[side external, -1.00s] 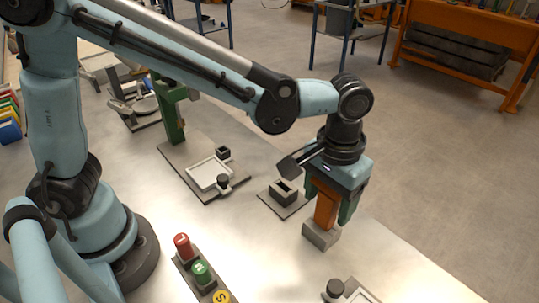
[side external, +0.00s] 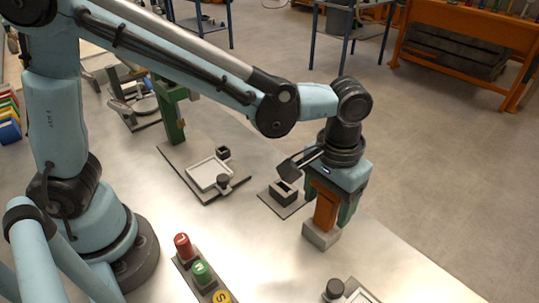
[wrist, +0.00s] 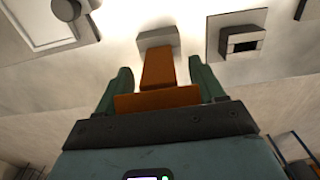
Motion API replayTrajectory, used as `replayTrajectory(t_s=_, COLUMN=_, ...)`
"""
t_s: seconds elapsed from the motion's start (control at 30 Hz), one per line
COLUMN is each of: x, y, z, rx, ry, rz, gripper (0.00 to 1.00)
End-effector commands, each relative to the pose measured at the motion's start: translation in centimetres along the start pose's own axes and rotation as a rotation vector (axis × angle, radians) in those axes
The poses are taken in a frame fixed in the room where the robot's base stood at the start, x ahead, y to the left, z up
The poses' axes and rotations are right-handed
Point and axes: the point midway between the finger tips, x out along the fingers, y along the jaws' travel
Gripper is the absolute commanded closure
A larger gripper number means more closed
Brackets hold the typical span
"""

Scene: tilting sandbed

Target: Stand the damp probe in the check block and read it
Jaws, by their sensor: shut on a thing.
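The damp probe is an orange upright piece (side external: 325,211), also in the wrist view (wrist: 157,70). My gripper (side external: 333,212) has its green fingers on both sides of it and is shut on it. Its lower end meets a small grey block (side external: 321,236), which also shows in the wrist view (wrist: 157,38). I cannot tell whether it sits in that block or only touches its top. A second grey block with a dark slot (side external: 284,191) stands on a dark plate to the left of my gripper; in the wrist view it is at upper right (wrist: 243,40). I cannot tell which is the check block.
A plate with a white-framed tray (side external: 209,173) and a green column (side external: 171,112) lies farther left. Red (side external: 183,246), green (side external: 201,272) and yellow buttons are at the front. A black knob (side external: 335,288) is at the bottom edge. Bare table lies between them.

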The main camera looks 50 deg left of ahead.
Motion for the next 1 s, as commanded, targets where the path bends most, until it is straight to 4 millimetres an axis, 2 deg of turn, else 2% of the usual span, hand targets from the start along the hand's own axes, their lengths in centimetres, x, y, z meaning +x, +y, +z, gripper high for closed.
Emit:
replayTrajectory(t_s=0.33, x=-0.01, y=0.0, z=0.0, rx=0.0, ry=0.0, rz=0.0, gripper=0.59)
replayTrajectory(t_s=0.37, x=-0.01, y=0.0, z=0.0, rx=0.0, ry=0.0, rz=0.0, gripper=0.29)
replayTrajectory(t_s=0.53, x=-0.01, y=0.0, z=0.0, rx=0.0, ry=0.0, rz=0.0, gripper=0.03)
replayTrajectory(t_s=1.0, x=-0.06, y=0.0, z=0.0, rx=0.0, ry=0.0, rz=0.0, gripper=0.0)
